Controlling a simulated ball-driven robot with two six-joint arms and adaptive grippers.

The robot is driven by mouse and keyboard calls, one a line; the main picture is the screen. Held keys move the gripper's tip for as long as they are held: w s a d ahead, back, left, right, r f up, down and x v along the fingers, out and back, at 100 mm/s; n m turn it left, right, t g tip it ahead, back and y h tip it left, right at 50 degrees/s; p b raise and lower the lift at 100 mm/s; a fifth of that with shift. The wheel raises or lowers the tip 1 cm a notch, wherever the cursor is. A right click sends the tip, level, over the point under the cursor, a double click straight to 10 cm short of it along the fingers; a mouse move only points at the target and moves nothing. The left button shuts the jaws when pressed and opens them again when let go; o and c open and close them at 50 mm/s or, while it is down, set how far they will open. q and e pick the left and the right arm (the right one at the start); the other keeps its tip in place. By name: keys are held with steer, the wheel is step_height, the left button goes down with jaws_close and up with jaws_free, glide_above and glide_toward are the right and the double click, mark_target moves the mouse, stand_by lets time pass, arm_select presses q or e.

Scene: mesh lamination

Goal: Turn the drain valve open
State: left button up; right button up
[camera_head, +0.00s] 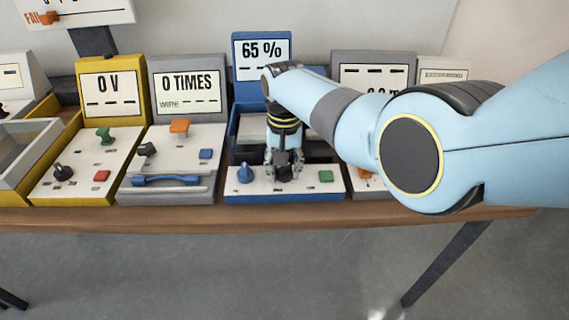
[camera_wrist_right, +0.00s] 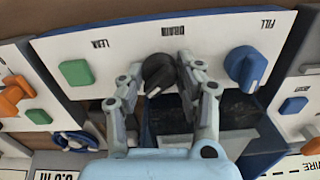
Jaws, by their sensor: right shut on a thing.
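The drain valve is a round black knob (camera_wrist_right: 157,72) under the upside-down DRAIN label on a white panel in the right wrist view. A white mark on it points toward the lower left of that view. My right gripper (camera_wrist_right: 160,68) has its two fingers on either side of the knob and is shut on it. In the head view my right gripper (camera_head: 284,168) reaches down onto the front panel of the blue station (camera_head: 285,197), whose display (camera_head: 262,50) reads 65 %. The fingers hide most of the knob there. My left gripper is not in view.
A blue FILL knob (camera_wrist_right: 246,68) and a green LEAK button (camera_wrist_right: 77,72) flank the drain knob closely. An open dark tank (camera_wrist_right: 230,110) lies behind the panel. Yellow (camera_head: 110,90) and grey (camera_head: 187,92) stations stand to the left on the wooden table (camera_head: 130,217).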

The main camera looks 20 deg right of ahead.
steer(key=m+p, duration=0.1)
steer(key=m, duration=0.5)
steer(key=shift+w, duration=0.1)
steer(key=shift+m, duration=0.4)
steer(key=o, duration=1.2)
steer(key=shift+c, duration=0.2)
steer(key=shift+r, duration=0.15)
step_height(320, 180, up, 12)
